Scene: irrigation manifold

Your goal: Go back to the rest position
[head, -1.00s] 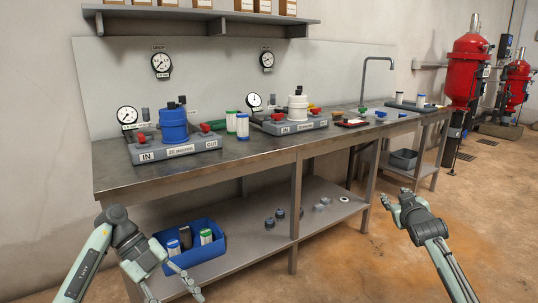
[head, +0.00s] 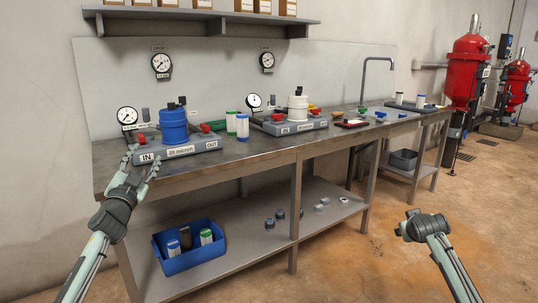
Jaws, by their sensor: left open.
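My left gripper (head: 142,157) is raised at the bench's front left edge, its two fingers apart and nothing between them. In the picture its fingertips overlap the IN end of the grey 20 micron manifold base (head: 181,151); I cannot tell whether they touch it. My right gripper (head: 408,224) is over the open floor in front of the bench, at the right. It is seen end-on and its fingers are mostly hidden, so its opening does not show.
The steel bench (head: 262,154) holds a blue filter housing (head: 173,125), a white housing (head: 297,108) and upright cartridges (head: 242,125). A blue bin (head: 190,262) with cartridges is on the lower shelf. Red tanks (head: 468,72) stand at the right; floor before the bench is clear.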

